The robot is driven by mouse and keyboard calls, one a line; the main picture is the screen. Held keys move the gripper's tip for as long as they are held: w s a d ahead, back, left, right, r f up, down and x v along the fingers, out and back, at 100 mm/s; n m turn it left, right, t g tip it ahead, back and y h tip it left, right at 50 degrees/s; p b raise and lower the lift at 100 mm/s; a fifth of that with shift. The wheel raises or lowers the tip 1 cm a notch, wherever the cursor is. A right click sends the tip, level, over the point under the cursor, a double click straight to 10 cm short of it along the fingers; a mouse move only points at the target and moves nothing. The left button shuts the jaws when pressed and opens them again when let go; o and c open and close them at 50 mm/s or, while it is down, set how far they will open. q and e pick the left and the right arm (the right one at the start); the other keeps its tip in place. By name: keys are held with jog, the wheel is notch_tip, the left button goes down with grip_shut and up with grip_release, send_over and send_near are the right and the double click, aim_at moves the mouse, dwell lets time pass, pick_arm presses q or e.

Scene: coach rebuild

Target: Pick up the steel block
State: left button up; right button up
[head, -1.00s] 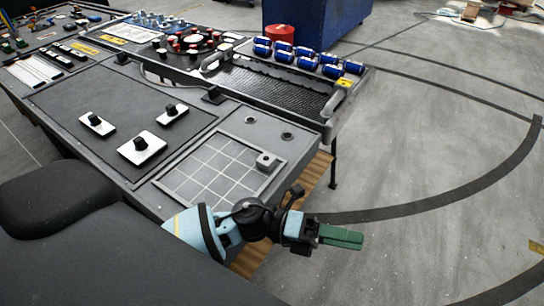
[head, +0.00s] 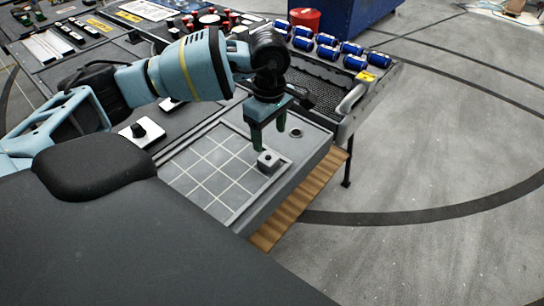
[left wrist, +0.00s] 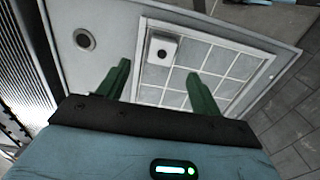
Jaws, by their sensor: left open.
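The steel block (head: 268,160) is a small light-grey cube with a dark round hole on top. It sits at the corner of the white-lined grid panel (head: 205,170) on the console. In the left wrist view the steel block (left wrist: 162,49) shows beyond and between the fingertips, nearer the left finger. My left gripper (head: 269,142) has green fingers pointing down, open and empty, just above and behind the block in the head view. It also shows in the left wrist view (left wrist: 158,72). My right gripper is in neither view.
A tray (head: 352,100) with several blue cans stands behind, with a red tub (head: 305,19) past it. A round hole (head: 295,132) is in the panel near the block. White-plated knobs (head: 141,133) lie left of the grid. Bare floor lies to the right.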

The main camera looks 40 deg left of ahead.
aim_at(269, 157)
pick_arm(q)
jog(key=shift+a+f, duration=0.1)
jog(key=shift+f, duration=0.15)
notch_tip(269, 157, down, 2)
jog(key=shift+s+f+p, duration=0.2)
jog(key=shift+f+p, duration=0.15)
jog(key=shift+f, duration=2.25)
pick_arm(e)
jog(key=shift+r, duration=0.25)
pick_arm(q)
jog(key=shift+c, duration=0.4)
jog(key=c, duration=1.3)
jog(key=shift+c, duration=0.2)
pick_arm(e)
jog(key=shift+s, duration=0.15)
pick_arm(q)
jog(key=shift+r, duration=0.15)
